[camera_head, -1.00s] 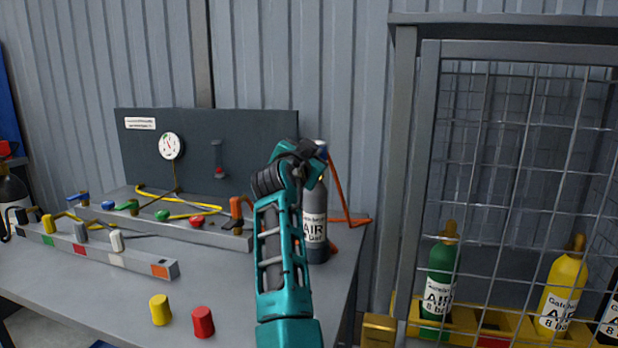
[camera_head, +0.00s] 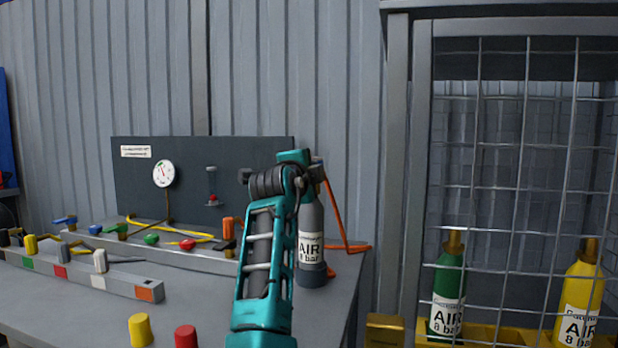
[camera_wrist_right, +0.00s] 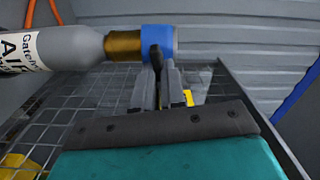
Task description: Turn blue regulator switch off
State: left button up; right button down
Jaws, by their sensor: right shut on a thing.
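The blue regulator (camera_wrist_right: 159,42) sits on the brass neck of a grey air bottle (camera_wrist_right: 60,38) in the right wrist view. A small black switch lever (camera_wrist_right: 155,55) sticks out from the regulator. My right gripper (camera_wrist_right: 162,78) is at the regulator, its fingers shut on the black lever. In the head view the grey bottle (camera_head: 311,235) stands upright at the bench's right end. My teal right arm reaches up in front of it, and the regulator and gripper are mostly hidden behind the wrist. My left gripper is not in view.
The bench (camera_head: 190,305) holds a valve manifold (camera_head: 120,280), a yellow cap (camera_head: 140,330) and a red cap (camera_head: 186,337). An orange hose (camera_head: 334,215) hangs beside the grey bottle. A mesh cage (camera_head: 525,150) with green and yellow bottles stands at right.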

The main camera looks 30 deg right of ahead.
jog(key=shift+f+m+b, duration=0.1)
jog(key=shift+m+b, duration=0.2)
jog(key=shift+m, duration=0.6)
jog(key=c, duration=1.2)
grip_release()
